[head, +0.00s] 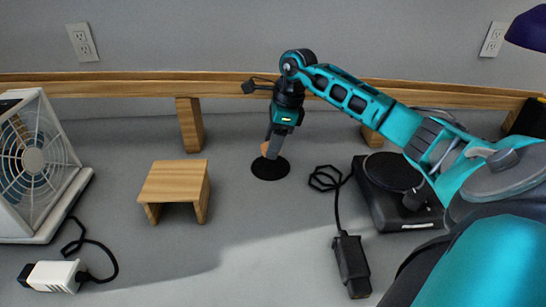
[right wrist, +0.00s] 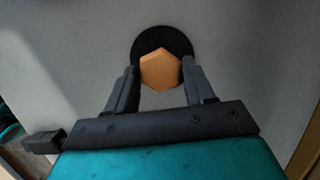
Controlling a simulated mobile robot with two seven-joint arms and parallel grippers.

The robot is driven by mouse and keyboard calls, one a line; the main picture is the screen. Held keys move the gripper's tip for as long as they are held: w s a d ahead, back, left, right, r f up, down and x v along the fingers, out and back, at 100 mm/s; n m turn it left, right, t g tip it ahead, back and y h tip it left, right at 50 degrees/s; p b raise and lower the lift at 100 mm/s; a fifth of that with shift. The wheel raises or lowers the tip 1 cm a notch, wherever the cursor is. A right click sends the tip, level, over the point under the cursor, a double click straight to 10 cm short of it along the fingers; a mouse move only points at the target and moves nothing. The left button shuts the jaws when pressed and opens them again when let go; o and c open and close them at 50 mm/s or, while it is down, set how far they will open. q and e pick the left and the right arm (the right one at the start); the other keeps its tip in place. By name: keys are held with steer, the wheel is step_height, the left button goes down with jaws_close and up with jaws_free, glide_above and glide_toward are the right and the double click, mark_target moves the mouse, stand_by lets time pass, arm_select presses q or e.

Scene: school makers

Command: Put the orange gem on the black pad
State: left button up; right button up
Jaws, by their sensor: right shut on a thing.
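The orange gem (right wrist: 160,71) sits between the fingertips of my right gripper (right wrist: 159,78) in the right wrist view. In the head view the gem (head: 265,148) shows only in a small part beside the fingers. The right gripper (head: 273,150) points down over the black pad (head: 270,171) and is shut on the gem. The round pad (right wrist: 160,36) also shows behind the gem in the right wrist view. I cannot tell whether the gem touches the pad. My left gripper is not in view.
A small wooden stand (head: 175,183) is left of the pad, and a white fan (head: 38,165) is at far left. A black device (head: 385,195) and a dark plug with a cord (head: 351,265) are to the right. A white plug (head: 55,276) lies at front left.

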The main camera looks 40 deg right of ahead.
mark_target(273, 167)
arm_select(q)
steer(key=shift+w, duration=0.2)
arm_select(e)
steer(key=shift+f, duration=2.15)
arm_select(q)
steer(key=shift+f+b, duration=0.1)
steer(key=shift+b, duration=0.25)
arm_select(e)
steer(key=shift+f, duration=0.1)
steer(key=o, duration=1)
steer(key=shift+r, duration=0.4)
arm_select(q)
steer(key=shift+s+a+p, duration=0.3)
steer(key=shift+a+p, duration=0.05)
steer(key=shift+p, duration=0.45)
arm_select(e)
steer(key=v, duration=1.1)
steer(key=shift+s+d+r, duration=0.1)
steer(key=shift+d+r, duration=0.05)
steer(key=shift+r, duration=0.1)
